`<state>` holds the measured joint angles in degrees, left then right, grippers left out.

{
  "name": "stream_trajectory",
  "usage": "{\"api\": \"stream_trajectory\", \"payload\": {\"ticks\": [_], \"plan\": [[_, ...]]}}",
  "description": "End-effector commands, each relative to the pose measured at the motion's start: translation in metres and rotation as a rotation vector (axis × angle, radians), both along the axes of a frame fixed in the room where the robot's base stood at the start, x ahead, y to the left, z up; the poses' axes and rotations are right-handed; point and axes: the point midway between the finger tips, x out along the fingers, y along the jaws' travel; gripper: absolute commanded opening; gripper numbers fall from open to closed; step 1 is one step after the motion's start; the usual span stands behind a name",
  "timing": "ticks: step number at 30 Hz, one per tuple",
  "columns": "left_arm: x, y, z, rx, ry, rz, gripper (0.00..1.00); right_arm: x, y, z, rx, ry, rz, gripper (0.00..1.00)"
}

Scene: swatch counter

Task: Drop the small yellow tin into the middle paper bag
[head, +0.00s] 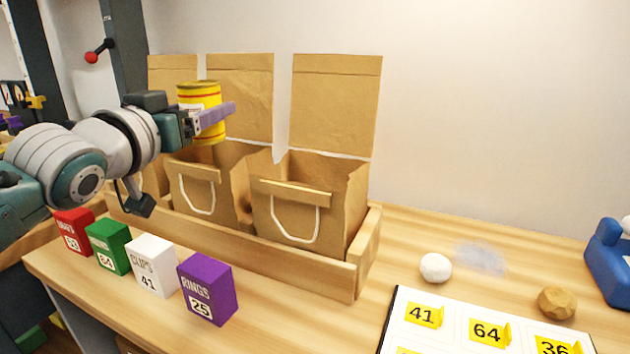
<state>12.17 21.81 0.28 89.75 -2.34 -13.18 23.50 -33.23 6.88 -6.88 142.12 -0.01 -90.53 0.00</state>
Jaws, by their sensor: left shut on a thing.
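The small yellow tin (194,92), with red bands, is held upright in my left gripper (213,115). One purple finger shows across the front of the tin. The middle paper bag (240,90) is open, brown, with a tall back panel and a white handle. In the head view the tin shows over the middle bag's opening, above its front edge; its exact depth over the bag is hard to tell. The right paper bag (335,198) is open beside it. The left paper bag (172,66) is mostly hidden by my left arm. My right gripper is out of view.
The bags stand in a wooden tray (270,262). In front are red (74,230), green (108,245), white (151,264) and purple (208,288) boxes. To the right are a white ball (435,267), a number card (450,335), a brown lump (556,303) and a blue object (608,262).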

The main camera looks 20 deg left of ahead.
Motion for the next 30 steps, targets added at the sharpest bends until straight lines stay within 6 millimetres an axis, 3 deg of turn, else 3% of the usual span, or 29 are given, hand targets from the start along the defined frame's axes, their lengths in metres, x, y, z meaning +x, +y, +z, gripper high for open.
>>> {"api": "stream_trajectory", "payload": {"ticks": [1, 8, 17, 22, 30], "plan": [[0.000, 0.000, 0.002, 0.000, -0.003, 0.000, 0.73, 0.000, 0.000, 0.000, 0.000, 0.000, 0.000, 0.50], [0.000, 0.000, 0.001, 0.000, -0.002, 0.000, 0.99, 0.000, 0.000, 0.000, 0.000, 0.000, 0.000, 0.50], [-0.003, 0.000, -0.001, 0.000, 0.003, 0.000, 1.00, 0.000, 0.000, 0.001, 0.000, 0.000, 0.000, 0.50], [-0.022, -0.003, 0.000, 0.000, 0.003, -0.001, 1.00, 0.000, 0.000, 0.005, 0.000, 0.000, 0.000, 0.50], [-0.071, -0.007, 0.000, -0.001, 0.002, 0.000, 1.00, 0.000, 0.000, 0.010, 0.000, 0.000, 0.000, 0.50]]}}
